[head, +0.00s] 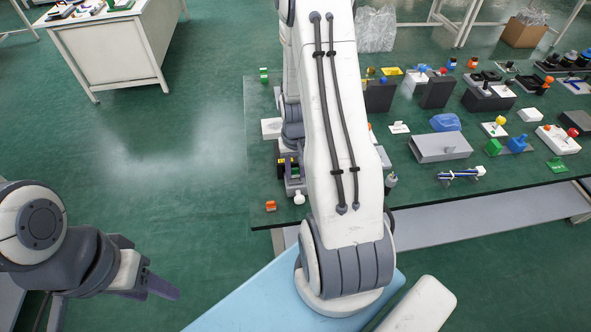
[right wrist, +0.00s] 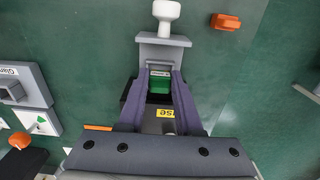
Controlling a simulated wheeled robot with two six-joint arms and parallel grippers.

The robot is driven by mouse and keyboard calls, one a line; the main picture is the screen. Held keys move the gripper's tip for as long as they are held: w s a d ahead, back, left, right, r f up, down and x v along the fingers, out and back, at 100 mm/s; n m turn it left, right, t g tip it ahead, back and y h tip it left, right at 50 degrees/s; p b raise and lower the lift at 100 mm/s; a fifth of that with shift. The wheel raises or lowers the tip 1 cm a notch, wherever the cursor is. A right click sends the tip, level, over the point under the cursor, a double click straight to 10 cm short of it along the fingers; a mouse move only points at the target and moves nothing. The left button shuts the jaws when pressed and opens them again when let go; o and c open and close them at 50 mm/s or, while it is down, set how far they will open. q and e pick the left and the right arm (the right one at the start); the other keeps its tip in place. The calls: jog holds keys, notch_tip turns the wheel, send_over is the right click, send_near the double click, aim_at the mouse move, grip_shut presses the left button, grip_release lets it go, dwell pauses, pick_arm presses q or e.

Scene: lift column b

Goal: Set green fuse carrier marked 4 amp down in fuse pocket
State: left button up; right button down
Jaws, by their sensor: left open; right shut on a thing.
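The green fuse carrier (right wrist: 160,84) sits between the fingertips of my right gripper (right wrist: 162,76) in the right wrist view. A pale label with lettering shows at its far edge. My right gripper is shut on it. Below and around the carrier is a dark fixture (right wrist: 154,122) with a yellow label, partly hidden by the fingers and palm; I cannot tell how deep the carrier sits in its pocket. In the head view my right arm hides most of this spot. My left gripper (head: 155,287) is open and empty, off the table at the lower left.
A grey block with a white knob (right wrist: 166,10) stands just beyond the fingertips. An orange piece (right wrist: 226,22) lies near the table's edge. The green table (head: 400,185) holds many parts to the right, including a grey box (head: 440,147) and a blue lump (head: 446,122).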

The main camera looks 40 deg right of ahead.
aim_at(295, 174)
jog(key=shift+f+b, duration=0.6)
jog(key=shift+f, duration=0.25)
jog(key=c, duration=0.5)
grip_release()
jog(key=shift+r, duration=0.1)
notch_tip(295, 174, up, 10)
jog(key=shift+r, duration=0.2)
